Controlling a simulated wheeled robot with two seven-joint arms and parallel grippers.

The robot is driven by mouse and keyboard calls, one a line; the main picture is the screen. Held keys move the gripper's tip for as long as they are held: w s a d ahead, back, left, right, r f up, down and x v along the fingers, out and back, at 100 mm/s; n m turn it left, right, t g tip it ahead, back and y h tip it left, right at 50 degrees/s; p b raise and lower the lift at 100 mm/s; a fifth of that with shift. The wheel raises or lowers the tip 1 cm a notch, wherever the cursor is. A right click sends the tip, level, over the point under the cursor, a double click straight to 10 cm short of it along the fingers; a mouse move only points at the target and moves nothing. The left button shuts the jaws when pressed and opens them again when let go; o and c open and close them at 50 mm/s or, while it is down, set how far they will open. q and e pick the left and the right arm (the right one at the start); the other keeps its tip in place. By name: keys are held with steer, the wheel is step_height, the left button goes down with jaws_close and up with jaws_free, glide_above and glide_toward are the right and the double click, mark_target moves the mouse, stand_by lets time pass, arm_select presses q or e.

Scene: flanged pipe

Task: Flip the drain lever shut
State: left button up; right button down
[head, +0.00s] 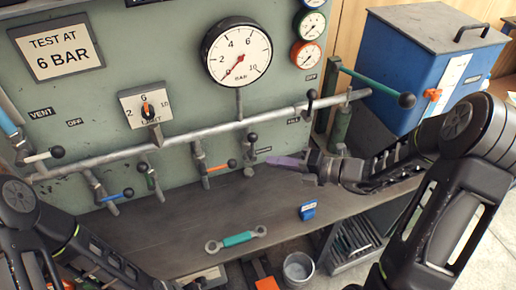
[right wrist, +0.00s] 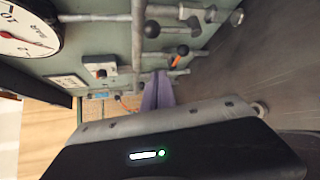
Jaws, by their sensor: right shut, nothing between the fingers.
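The gauge panel (head: 110,120) carries a grey horizontal pipe with several small valve levers; the label by the right-hand valve is too small to read, so I cannot tell surely which is the drain lever. That valve (head: 247,156) has black balls above and below it. Left of it is an orange lever (head: 220,166) with a black ball, also in the right wrist view (right wrist: 175,62). My right gripper (head: 289,162), with purple fingers, is shut and empty, just right of the right-hand valve and apart from it. My left arm shows at lower left; its gripper is out of view.
A large pressure gauge (head: 237,54) is above the pipe. A blue tank (head: 425,70) stands at right, with a long green lever (head: 370,82) beside it. A metal cup (head: 298,268) is below.

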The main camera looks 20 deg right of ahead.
mark_target(252, 146)
steer(key=x, duration=1)
steer(key=shift+w+d+r+p, duration=0.35)
steer(key=shift+w+d, duration=0.15)
steer(key=shift+d, duration=0.3)
steer(key=shift+w+d+r+p, duration=0.3)
steer(key=shift+w+d, duration=0.25)
steer(key=shift+d, duration=0.25)
